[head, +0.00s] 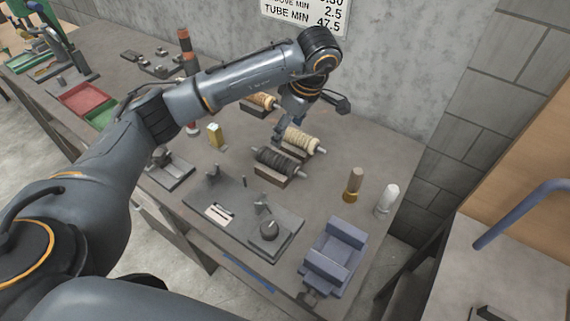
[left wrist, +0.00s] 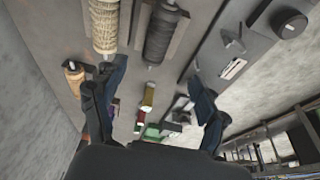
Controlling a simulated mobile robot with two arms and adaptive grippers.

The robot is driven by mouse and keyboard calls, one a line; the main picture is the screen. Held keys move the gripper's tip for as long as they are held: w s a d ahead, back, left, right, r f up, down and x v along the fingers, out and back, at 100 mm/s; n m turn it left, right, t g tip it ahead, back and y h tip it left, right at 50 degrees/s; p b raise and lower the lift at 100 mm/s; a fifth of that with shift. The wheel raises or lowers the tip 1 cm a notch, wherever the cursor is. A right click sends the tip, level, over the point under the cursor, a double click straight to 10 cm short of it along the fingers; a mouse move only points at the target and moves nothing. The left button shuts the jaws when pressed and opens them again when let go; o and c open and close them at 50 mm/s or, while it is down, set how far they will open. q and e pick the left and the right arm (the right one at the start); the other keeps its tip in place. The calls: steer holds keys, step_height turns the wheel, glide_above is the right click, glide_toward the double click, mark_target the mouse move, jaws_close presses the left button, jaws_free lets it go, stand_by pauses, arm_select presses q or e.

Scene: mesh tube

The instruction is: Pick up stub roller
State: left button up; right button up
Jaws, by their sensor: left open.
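Three rollers with metal end shafts rest on wooden blocks on the bench: a dark one (head: 278,160), a cream one (head: 301,140) and a tan one (head: 263,100). I cannot tell which one is called the stub roller. My right gripper is not in view.
A fixture plate (head: 235,208) with a black knob lies in front of the rollers. A wall stands behind.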

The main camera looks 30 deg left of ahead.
arm_select(q)
steer(key=p, duration=0.2)
glide_above(279, 157)
steer(key=d, duration=0.1)
steer(key=f, duration=0.6)
steer(key=shift+s, duration=0.25)
steer(key=shift+f, duration=0.85)
steer(key=p+x, duration=0.2)
steer(key=x, duration=0.1)
steer(key=shift+w+f, duration=0.2)
steer(key=shift+f, duration=0.15)
steer(key=shift+a+f, duration=0.1)
steer(key=shift+f, duration=0.35)
steer(key=c, duration=1.5)
jaws_close()
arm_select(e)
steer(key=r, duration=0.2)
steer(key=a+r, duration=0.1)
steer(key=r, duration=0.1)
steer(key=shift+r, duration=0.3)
